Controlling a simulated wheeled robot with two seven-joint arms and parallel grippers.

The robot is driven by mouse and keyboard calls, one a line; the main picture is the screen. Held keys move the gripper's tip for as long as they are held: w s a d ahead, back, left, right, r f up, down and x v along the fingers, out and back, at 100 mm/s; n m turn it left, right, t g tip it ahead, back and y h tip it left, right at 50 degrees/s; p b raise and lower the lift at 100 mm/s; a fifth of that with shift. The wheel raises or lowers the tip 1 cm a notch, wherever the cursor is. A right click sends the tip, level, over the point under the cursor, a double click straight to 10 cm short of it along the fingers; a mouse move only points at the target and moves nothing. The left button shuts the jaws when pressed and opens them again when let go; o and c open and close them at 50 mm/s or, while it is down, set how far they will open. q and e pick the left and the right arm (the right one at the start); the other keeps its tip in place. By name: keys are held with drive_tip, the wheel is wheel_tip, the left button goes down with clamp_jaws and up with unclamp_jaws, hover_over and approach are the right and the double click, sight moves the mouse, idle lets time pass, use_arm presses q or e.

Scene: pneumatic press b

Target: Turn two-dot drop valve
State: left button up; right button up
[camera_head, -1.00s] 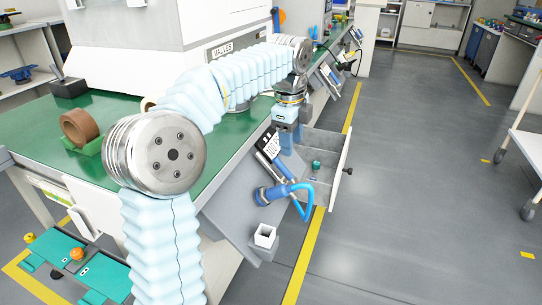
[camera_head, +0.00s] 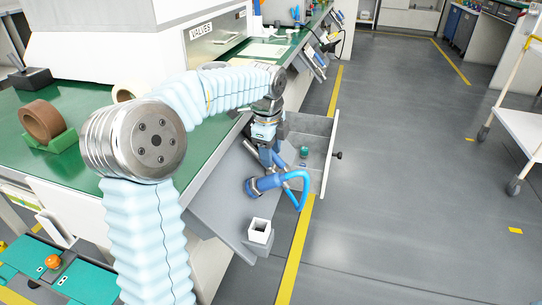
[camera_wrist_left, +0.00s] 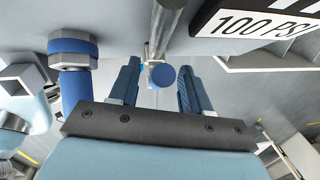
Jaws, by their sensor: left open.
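My left gripper (camera_head: 266,152) reaches over the grey sloped panel beside the green bench; its fingertips are mostly hidden in the head view. In the left wrist view the gripper (camera_wrist_left: 158,85) is open, with one dark blue finger on each side of a small valve (camera_wrist_left: 162,75). This valve has a metal stem and a blue round end, which sits between the fingers with gaps on both sides. I see no dot marks on it, so I cannot confirm that it is the two-dot drop valve. My right gripper is not in view.
An open grey drawer (camera_head: 329,160) stands to the right. A white square cup (camera_head: 260,230) is lower down. A "100 PSI" sign (camera_wrist_left: 255,22) is near the fingers.

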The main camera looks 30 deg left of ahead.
use_arm(q)
drive_tip(key=shift+f, duration=0.35)
clamp_jaws()
